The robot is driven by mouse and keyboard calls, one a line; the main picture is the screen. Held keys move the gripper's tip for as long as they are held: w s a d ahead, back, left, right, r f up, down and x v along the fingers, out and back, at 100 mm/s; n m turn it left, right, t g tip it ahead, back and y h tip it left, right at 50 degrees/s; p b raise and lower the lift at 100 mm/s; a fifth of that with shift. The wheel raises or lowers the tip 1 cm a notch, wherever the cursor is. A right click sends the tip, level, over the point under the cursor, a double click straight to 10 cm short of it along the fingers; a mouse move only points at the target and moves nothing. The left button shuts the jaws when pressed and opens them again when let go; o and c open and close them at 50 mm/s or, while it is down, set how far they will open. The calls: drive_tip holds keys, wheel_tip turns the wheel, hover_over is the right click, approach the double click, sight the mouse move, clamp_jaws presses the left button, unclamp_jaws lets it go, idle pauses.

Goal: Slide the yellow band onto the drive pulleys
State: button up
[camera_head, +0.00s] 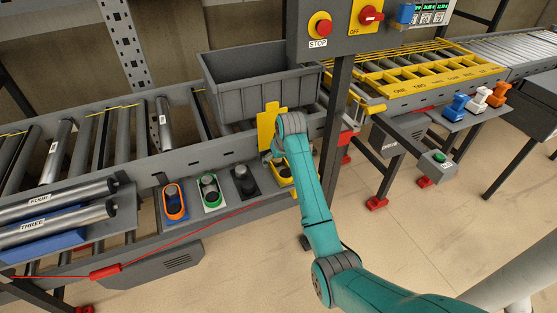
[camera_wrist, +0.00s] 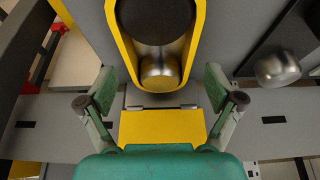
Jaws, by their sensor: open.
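The yellow band (camera_wrist: 200,38) is a long loop at the top middle of the wrist view. It surrounds a dark round part (camera_wrist: 158,18) and a shiny metal drum (camera_wrist: 160,70); I cannot tell how deep it sits on them. In the head view the yellow band (camera_head: 284,180) shows at the right end of a row of coloured stations, partly behind my arm. My gripper (camera_wrist: 159,86) is open and empty, with its green-grey fingers spread either side of the band's near end, apart from it. In the head view the fingers are mostly hidden by my wrist.
A yellow plate (camera_wrist: 162,126) lies between my fingers and the conveyor side. Left of the band are black (camera_head: 244,182), green-and-white (camera_head: 210,190) and orange-and-blue (camera_head: 174,201) stations. A grey bin (camera_head: 258,90) stands on the conveyor behind. A red pull cord crosses in front.

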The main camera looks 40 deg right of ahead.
drive_tip(key=v, duration=1.2)
idle(0.3)
